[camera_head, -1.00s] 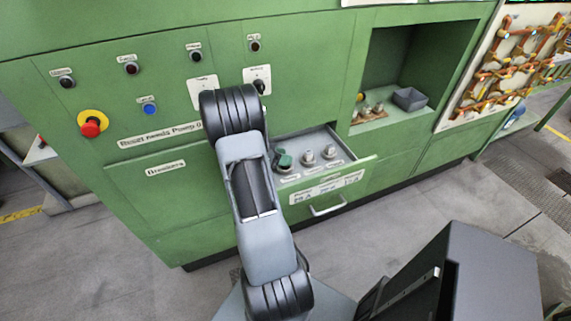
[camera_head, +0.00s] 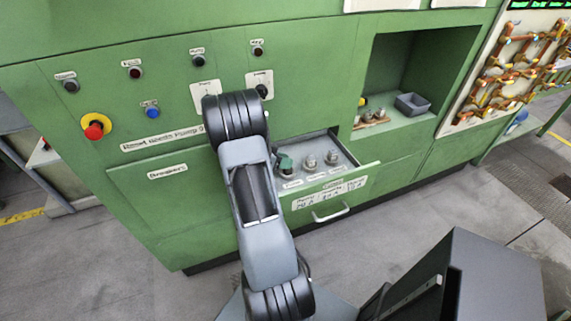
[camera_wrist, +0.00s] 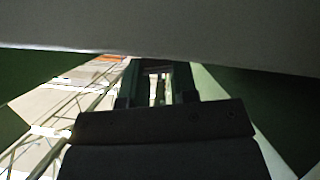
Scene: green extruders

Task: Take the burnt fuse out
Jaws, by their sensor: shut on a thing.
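The open drawer (camera_head: 367,172) of the green cabinet holds a row of fuses. The middle fuse (camera_head: 310,162) and right fuse (camera_head: 332,158) stand upright with grey-white tops. The left fuse (camera_head: 293,174) is mostly covered by a dark green piece that looks like the tip of my gripper (camera_head: 284,161). The rest of my gripper is hidden behind my arm in the head view. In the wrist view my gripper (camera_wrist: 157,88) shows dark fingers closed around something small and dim. I cannot tell from its look whether the left fuse is burnt.
The drawer has a handle (camera_head: 330,214) and labels on its front. A niche to the right holds a grey box (camera_head: 411,104) and a small tray of parts (camera_head: 371,122). A red emergency button (camera_head: 95,131) and several knobs are on the panel.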

